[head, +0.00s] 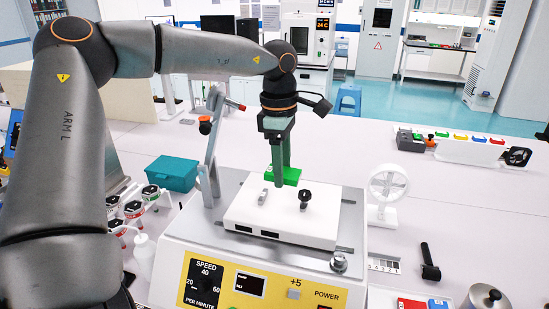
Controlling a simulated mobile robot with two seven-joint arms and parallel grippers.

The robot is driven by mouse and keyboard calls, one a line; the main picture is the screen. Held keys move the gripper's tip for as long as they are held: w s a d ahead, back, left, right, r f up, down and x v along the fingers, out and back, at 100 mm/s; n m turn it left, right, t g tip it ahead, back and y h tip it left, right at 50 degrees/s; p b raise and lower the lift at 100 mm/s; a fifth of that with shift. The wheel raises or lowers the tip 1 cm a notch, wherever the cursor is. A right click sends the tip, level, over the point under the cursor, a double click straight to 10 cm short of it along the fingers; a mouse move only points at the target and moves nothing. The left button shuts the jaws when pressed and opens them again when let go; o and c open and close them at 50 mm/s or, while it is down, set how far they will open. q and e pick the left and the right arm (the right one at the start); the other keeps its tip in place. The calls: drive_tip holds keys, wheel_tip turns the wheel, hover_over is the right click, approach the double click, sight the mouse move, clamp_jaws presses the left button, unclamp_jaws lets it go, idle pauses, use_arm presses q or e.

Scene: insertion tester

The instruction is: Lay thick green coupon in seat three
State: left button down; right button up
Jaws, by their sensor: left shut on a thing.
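The green coupon (291,177) is a bright green block in the jaws of my left gripper (280,172). My left gripper points down and is shut on it, and its fingers hide part of the coupon. It shows over the rear part of the white block (285,222) on top of the tester (265,270). I cannot tell whether the coupon touches the block or hangs just above it. Two dark openings show in the block's front face. I cannot make out which place is seat three. My right gripper is not in view.
A black knob (305,198) and a small metal peg (262,197) stand up from the white block. A grey lever arm (211,150) rises at the tester's left.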

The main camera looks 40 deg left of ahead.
sight(282, 203)
use_arm(q)
drive_tip(key=w+a+f, duration=0.2)
drive_tip(key=shift+a+f+p, duration=0.2)
drive_tip(key=shift+a+p, duration=0.1)
drive_tip(key=shift+p, duration=0.05)
drive_tip(key=shift+f+b, duration=1.55)
drive_tip(key=shift+f, duration=0.8)
drive_tip(key=shift+d+f, duration=0.1)
drive_tip(key=shift+d+f+b, duration=0.1)
drive_tip(key=shift+f+b, duration=0.55)
drive_tip(key=shift+f, duration=0.2)
drive_tip(key=shift+c, duration=0.9)
unclamp_jaws()
drive_tip(key=shift+r, duration=0.1)
